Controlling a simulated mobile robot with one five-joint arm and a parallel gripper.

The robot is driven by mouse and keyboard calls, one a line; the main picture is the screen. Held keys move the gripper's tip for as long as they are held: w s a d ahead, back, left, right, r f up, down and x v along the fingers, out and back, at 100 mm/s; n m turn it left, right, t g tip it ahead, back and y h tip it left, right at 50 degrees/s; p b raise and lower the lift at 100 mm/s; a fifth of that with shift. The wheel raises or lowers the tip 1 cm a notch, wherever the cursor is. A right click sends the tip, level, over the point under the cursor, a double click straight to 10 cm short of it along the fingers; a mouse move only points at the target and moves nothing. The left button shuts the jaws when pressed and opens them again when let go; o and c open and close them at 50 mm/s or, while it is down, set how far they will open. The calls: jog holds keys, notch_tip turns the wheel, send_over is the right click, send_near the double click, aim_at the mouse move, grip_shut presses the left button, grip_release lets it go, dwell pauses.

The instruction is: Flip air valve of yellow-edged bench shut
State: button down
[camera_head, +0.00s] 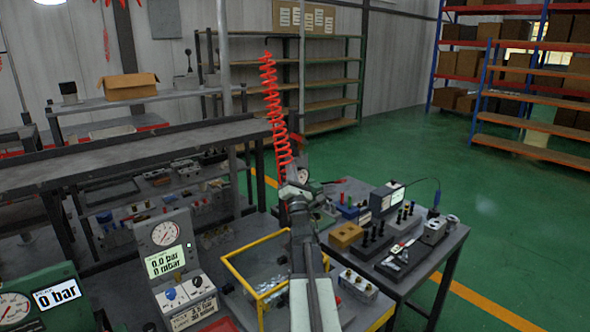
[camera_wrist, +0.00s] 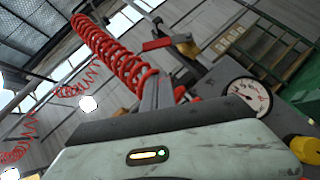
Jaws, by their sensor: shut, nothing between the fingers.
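A valve with a red lever (camera_wrist: 157,44) shows in the wrist view, near a red coiled hose (camera_wrist: 112,50). The lever points left in that picture; I cannot tell whether the valve is open. A round gauge (camera_wrist: 248,97) is on the right. My gripper (camera_wrist: 160,92) is shut and empty, just below the lever in the picture; I cannot tell if it touches. In the head view my gripper (camera_head: 299,170) is raised beside the hose (camera_head: 270,100), and my arm hides the valve. A bench with yellow edging (camera_head: 381,318) is at bottom centre.
A yellow frame (camera_head: 237,277) stands left of my arm. A gauge box (camera_head: 165,247) is farther left. A dark table with tools and blocks (camera_head: 372,242) is on the right. Green floor (camera_head: 490,215) is clear beyond it. A dark bench (camera_head: 130,160) is at left.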

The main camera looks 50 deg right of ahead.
aim_at(300, 139)
jog(key=d+r+p, duration=0.2)
jog(key=r, duration=0.1)
jog(key=w+d+r+p, duration=0.1)
jog(key=shift+r, duration=0.3)
